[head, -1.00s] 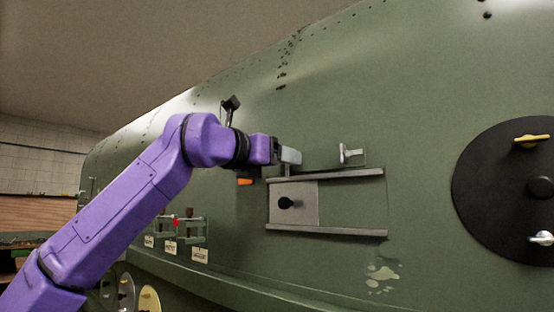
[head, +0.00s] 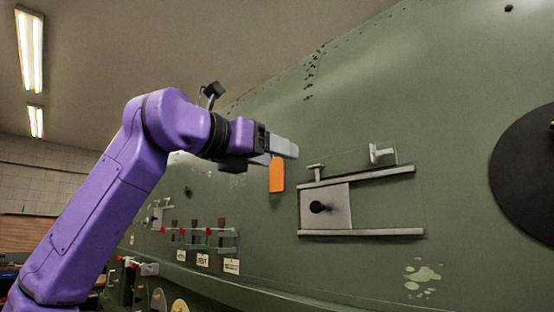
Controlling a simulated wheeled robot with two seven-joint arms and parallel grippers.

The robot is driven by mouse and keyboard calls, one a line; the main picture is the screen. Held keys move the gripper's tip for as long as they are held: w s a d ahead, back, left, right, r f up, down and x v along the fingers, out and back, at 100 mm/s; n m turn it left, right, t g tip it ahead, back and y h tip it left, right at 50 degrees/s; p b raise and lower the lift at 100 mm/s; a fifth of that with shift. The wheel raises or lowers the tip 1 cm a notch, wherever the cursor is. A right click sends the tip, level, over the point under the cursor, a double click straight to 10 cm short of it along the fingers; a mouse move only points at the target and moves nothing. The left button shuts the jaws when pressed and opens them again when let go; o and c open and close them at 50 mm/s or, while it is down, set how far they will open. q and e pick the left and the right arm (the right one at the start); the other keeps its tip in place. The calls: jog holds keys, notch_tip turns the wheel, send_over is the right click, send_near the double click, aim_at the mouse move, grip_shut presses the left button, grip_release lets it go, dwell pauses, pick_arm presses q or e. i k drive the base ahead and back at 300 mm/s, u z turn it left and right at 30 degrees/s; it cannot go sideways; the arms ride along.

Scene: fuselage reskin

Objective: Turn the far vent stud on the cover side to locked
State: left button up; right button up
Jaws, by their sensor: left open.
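A sliding cover (head: 337,216) with a black knob sits at the left end of two pale rails on the green fuselage skin. A small pale T-shaped stud (head: 316,171) stands above the cover, at the left end of the upper rail; its bar looks roughly level. A second pale stud (head: 382,154) stands above the rail further right, its bar looking more upright. My left gripper (head: 286,147) is open, up and left of the nearer-to-cover stud, and apart from it in the picture. My right gripper is out of view.
An orange tag (head: 277,176) hangs just below my left fingers. A row of red-marked fittings (head: 208,232) with white labels (head: 202,260) lies lower left. A dark round panel (head: 525,175) is at the right. The skin below the rails is clear.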

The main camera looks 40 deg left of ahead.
aim_at(375, 155)
jog(key=k, duration=1)
